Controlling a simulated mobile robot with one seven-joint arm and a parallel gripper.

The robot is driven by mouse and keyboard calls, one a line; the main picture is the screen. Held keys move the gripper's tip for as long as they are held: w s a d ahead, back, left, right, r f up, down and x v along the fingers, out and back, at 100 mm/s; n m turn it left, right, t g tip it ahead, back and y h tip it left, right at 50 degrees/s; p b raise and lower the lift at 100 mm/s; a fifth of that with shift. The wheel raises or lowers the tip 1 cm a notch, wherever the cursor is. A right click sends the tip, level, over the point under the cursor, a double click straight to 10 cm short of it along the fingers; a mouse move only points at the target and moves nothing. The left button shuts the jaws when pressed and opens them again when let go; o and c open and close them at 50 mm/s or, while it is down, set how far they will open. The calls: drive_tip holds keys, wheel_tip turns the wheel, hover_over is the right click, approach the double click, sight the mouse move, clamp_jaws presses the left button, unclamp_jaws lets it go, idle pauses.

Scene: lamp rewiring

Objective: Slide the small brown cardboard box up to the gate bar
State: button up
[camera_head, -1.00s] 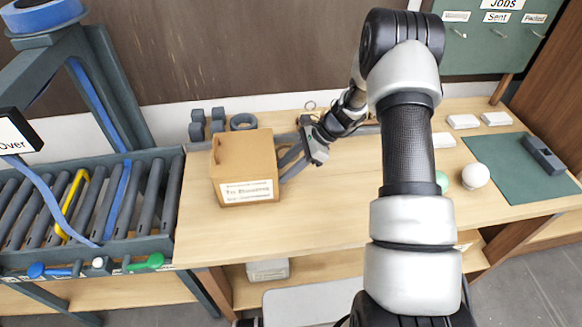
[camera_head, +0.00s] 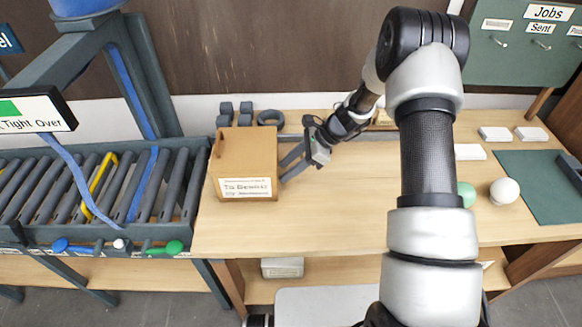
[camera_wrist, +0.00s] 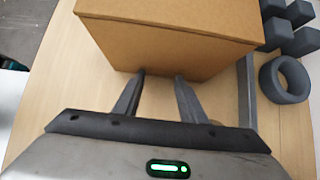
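The small brown cardboard box (camera_head: 245,160) stands upright on the table's left part, close to the roller conveyor, its white label facing front. In the wrist view the box (camera_wrist: 165,40) fills the top. My gripper (camera_head: 283,171) is to its right, low over the table. Its fingers (camera_wrist: 160,78) are apart with nothing between them, tips at the box's side; they seem to touch it. A yellow bar (camera_head: 92,190) and a blue strip (camera_head: 143,185) cross the conveyor's rollers to the left; I cannot tell which is the gate bar.
The roller conveyor (camera_head: 178,185) adjoins the table's left edge. Grey blocks (camera_head: 226,110) and a dark ring (camera_head: 270,118) lie behind the box. A white bulb (camera_head: 504,191) and a green mat (camera_head: 540,185) are at the right. The table's middle is clear.

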drive_tip(key=shift+a, duration=3.25)
drive_tip(key=shift+a+b, duration=0.4)
drive_tip(key=shift+a, duration=2.85)
drive_tip(key=shift+a, duration=3.3)
